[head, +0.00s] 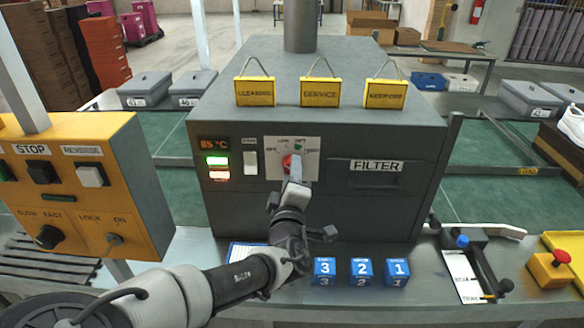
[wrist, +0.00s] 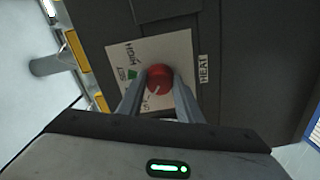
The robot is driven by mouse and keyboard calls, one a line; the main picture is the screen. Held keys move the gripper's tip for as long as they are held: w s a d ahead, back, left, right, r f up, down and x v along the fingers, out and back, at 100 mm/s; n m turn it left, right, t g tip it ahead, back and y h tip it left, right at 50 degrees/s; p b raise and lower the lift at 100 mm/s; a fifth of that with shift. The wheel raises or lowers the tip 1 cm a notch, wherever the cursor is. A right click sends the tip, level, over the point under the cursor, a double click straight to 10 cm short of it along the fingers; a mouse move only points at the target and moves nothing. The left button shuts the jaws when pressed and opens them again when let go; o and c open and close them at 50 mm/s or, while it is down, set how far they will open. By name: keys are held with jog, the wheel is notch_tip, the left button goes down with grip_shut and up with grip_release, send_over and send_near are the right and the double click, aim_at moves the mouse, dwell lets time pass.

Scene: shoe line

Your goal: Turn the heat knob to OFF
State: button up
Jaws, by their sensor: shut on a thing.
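The heat knob (head: 287,161) is a red round knob on a white dial plate (head: 272,170) on the front of the dark grey machine. The plate has labels around the knob; small lettering at its left looks like OFF, and a green mark sits at its upper right. My gripper (head: 294,174) reaches up from below and is shut on the knob. In the wrist view the red knob (wrist: 159,76) sits between the two fingers, with a pale pointer line near its lower edge. The HEAT label (wrist: 202,69) and HIGH show there. My fingers cover part of the dial.
Left of the dial are a temperature display (head: 213,143), a green light, a red light and a white rocker switch (head: 250,162). A FILTER drawer (head: 377,180) is at the right. Blue numbered blocks (head: 361,271) stand below. A yellow control box (head: 75,185) stands at the left.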

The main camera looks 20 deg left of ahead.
jog(key=shift+r+n+p, duration=0.15)
jog(key=shift+n+p, duration=0.15)
jog(key=shift+n, duration=0.6)
jog(key=o, duration=1)
jog(key=shift+o, duration=0.2)
jog(key=shift+s, duration=0.1)
